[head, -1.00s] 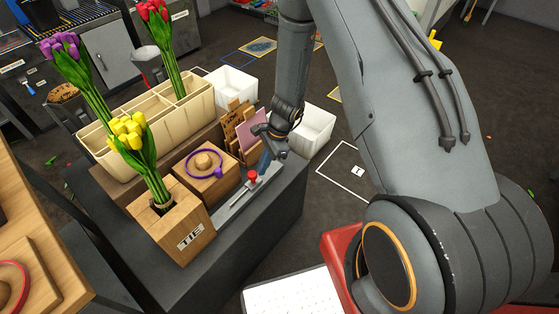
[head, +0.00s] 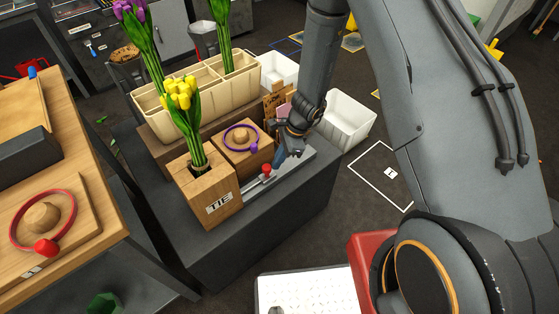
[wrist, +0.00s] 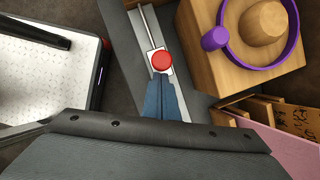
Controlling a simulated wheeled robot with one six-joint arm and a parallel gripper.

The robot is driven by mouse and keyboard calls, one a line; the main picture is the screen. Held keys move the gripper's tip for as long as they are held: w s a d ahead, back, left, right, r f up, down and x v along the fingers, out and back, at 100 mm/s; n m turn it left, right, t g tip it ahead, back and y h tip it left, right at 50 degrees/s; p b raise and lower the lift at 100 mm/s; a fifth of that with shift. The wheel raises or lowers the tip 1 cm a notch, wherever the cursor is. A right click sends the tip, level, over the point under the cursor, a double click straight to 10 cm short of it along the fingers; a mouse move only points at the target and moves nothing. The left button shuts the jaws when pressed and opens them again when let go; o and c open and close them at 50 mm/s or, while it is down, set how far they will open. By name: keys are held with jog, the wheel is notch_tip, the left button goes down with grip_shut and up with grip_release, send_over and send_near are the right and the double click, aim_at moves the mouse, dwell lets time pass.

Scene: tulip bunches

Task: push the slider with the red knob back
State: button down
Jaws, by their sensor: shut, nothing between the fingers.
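The slider's red knob (head: 267,169) sits on a small pale carriage on a metal rail (head: 290,176) that runs along the front of the dark bench, beside the block marked TIE. In the wrist view the red knob (wrist: 162,61) is on its white plate, just beyond the fingertips. My gripper (head: 281,163) is shut and empty, its blue fingers low over the rail on the right side of the knob. In the wrist view the blue fingertips (wrist: 160,79) reach the plate's edge; I cannot tell whether they touch it.
The wooden TIE block (head: 211,190) holds yellow tulips (head: 183,92). A wooden block with a purple ring (head: 240,138) stands behind the rail. A beige divided planter (head: 205,88) and white bins (head: 348,121) are farther back. A wooden table (head: 85,200) is at left.

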jog(key=shift+s+d, duration=0.3)
jog(key=shift+s, duration=0.05)
jog(key=w+d+r, duration=0.1)
jog(key=d+r, duration=0.6)
jog(key=r, duration=0.2)
jog(key=shift+w+r, duration=0.3)
jog(key=s+d+r+n+h, duration=0.2)
jog(key=s+d+r+n, duration=0.1)
jog(key=s+r+n, duration=0.5)
jog(key=s+d+r+n+h, duration=0.2)
jog(key=s+d+r+n, duration=0.1)
jog(key=s+r+n, duration=0.5)
jog(key=shift+s+d+r+n+p, duration=0.4)
jog(key=shift+s+r, duration=1.2)
jog(key=shift+r, duration=1.15)
jog(key=shift+a, duration=0.1)
